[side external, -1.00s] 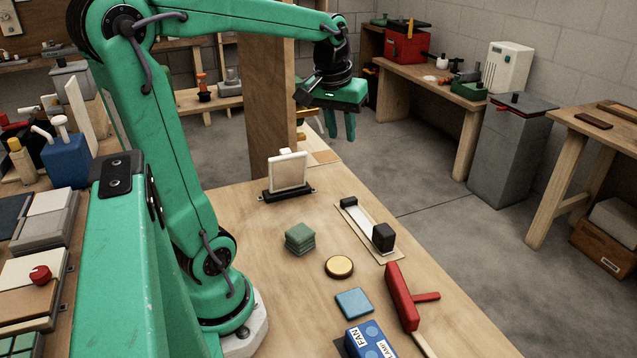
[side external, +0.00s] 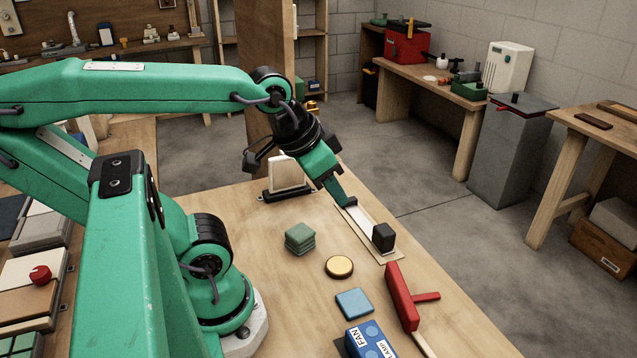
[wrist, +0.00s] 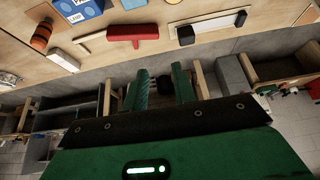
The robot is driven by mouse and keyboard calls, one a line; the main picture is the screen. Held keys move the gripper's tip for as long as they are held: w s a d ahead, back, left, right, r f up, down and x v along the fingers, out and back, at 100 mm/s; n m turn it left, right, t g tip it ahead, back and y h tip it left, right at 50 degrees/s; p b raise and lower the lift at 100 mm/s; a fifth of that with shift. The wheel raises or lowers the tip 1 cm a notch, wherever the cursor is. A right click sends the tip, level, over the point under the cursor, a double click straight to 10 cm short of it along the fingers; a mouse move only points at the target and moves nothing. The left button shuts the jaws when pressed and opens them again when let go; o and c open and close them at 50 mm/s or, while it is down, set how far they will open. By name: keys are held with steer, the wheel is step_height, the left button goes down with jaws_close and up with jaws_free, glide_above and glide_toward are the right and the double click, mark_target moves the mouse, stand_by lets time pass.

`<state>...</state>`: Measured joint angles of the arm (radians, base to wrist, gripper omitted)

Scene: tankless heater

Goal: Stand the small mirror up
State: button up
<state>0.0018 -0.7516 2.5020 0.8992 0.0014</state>
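No mirror is plain to pick out. A cream square panel (side external: 288,172) stands nearly upright in a black base, partly behind my gripper. A round cream disc with a dark rim (side external: 339,267) lies flat on the bench; I cannot tell whether either is the mirror. My gripper (side external: 347,201) is tilted down, right of the panel, its tips overlapping the far end of a pale strip in the side view. In the wrist view my gripper (wrist: 160,82) shows two green fingers apart with nothing held between them. Its height above the bench is unclear.
The pale strip (side external: 363,222) has a black block (side external: 383,237) at its near end. Green stacked squares (side external: 300,238), a blue square (side external: 354,303), a red T-shaped piece (side external: 402,297) and a blue FAN box (side external: 367,340) lie nearer. The bench's right edge runs close by.

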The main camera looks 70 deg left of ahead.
steer(key=shift+o, duration=0.4)
